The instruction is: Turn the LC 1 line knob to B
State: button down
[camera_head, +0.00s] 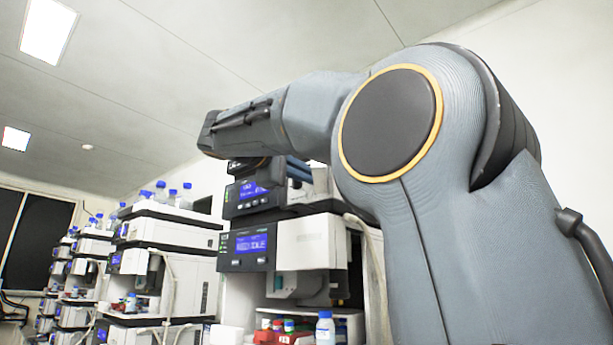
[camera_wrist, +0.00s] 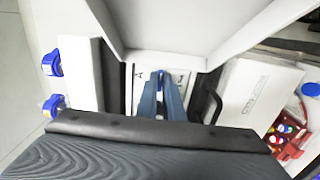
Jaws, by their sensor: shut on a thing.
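My gripper (camera_wrist: 160,82) reaches between pale walls to a light panel (camera_wrist: 137,96) in the wrist view. Its two blue-grey fingers are close together, shut on a small blue knob (camera_wrist: 160,73) that shows only as a sliver between the tips. A dark letter A is on the panel to the left of the fingers. A mark to their right is too small to read. The knob's pointing direction is hidden by the fingers. In the head view my arm reaches over the nearest instrument stack (camera_head: 315,242), and the knob cannot be made out there.
The nearest stack has lit blue displays. Bottles, one blue-capped (camera_head: 325,328), stand low in it. More instrument stacks (camera_head: 175,240) with blue-capped bottles recede to the left. In the wrist view, blue caps (camera_wrist: 53,105) lie at left and a red tray (camera_wrist: 288,148) of vials at right.

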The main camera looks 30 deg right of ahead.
jog(key=c, duration=1.9)
grip_release()
jog(key=v, duration=0.7)
jog(key=shift+s+a+b, duration=0.2)
jog(key=shift+a+b, duration=0.15)
jog(key=shift+b, duration=0.05)
jog(key=shift+r, duration=0.1)
